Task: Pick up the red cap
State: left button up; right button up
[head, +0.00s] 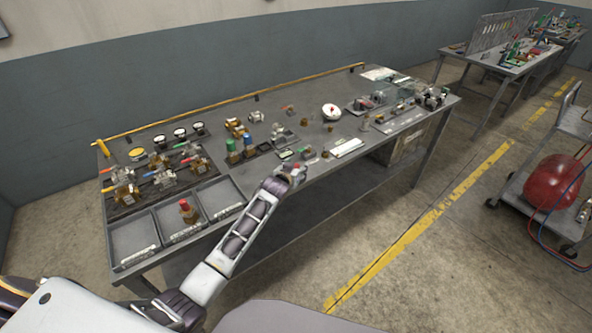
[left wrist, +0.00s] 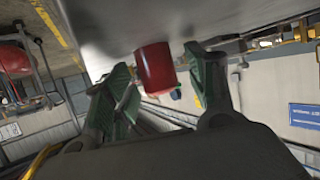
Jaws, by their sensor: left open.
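The red cap (left wrist: 155,67) shows in the left wrist view as a short red cylinder against a smooth grey surface. My left gripper (left wrist: 158,72) is open, with one green-padded finger on each side of the cap. I see a gap at the left finger; whether the right finger touches the cap I cannot tell. In the head view my left gripper (head: 294,172) is at the front edge of the long workbench (head: 290,92). There the cap cannot be told apart clearly from the small parts around the gripper. My right gripper is not in view.
Small parts crowd the bench beyond the gripper, including a white strip (head: 347,147). A red-topped brass fitting (head: 185,210) stands in a front-left tray (head: 213,198). A cart with a red tank (head: 553,182) is at the right. The floor before the bench is clear.

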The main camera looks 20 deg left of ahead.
aim_at(296, 166)
pick_arm(q)
jog(key=c, duration=1.1)
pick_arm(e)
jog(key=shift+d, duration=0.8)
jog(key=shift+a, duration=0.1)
pick_arm(q)
jog(key=shift+r, duration=0.65)
notch_tip(296, 166, up, 8)
jog(key=shift+f, duration=0.1)
jog(key=shift+r, duration=0.45)
